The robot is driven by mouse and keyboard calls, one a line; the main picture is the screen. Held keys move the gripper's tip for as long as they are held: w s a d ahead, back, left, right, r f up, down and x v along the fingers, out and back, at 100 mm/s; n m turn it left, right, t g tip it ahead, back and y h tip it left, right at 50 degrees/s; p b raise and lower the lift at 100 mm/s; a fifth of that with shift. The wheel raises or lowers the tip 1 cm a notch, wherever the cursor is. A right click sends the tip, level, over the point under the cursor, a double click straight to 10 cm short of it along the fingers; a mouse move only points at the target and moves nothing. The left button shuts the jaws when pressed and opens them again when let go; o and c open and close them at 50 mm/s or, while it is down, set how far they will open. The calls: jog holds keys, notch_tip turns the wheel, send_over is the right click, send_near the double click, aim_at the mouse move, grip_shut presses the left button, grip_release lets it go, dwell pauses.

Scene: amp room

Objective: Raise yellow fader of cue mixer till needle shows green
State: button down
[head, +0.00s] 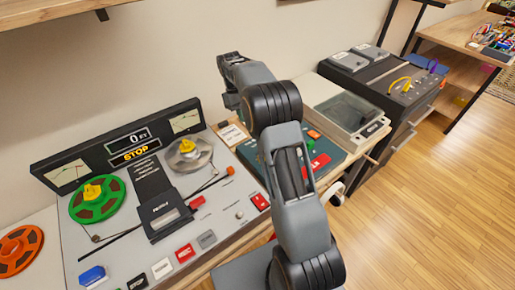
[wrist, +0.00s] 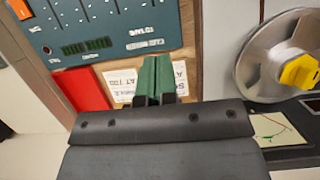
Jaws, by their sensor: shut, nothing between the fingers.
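My gripper (wrist: 155,80) shows in the wrist view with its two green fingers together and nothing between them. It is over white printed cards (wrist: 122,84) on a wooden strip, between a teal panel and a grey reel. The teal panel (wrist: 120,35) has white markings, slots and a dark green display; I cannot tell for sure that it is the cue mixer. In the head view a teal unit (head: 346,155) is partly hidden by my arm. No yellow fader can be made out. A needle meter (head: 185,120) is on the tape deck.
The tape deck (head: 225,226) carries a green reel (head: 97,199), a grey reel (head: 187,154) and several buttons. A clear-lidded box (head: 347,111) stands beyond my arm. The wooden floor (head: 440,200) at right is clear.

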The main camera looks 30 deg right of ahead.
jog(key=shift+g, duration=0.4)
jog(key=x, duration=0.4)
jog(key=w+x, duration=0.1)
jog(key=x, duration=0.3)
jog(key=w+d+x, duration=0.1)
jog(key=x, duration=0.3)
jog(key=shift+f, duration=0.55)
jog(key=shift+s+d+r, duration=0.15)
jog(key=shift+s+d, duration=0.05)
jog(key=shift+s, duration=0.75)
jog(key=shift+s+d, duration=0.15)
jog(key=shift+s, duration=0.7)
jog(key=shift+d, duration=0.1)
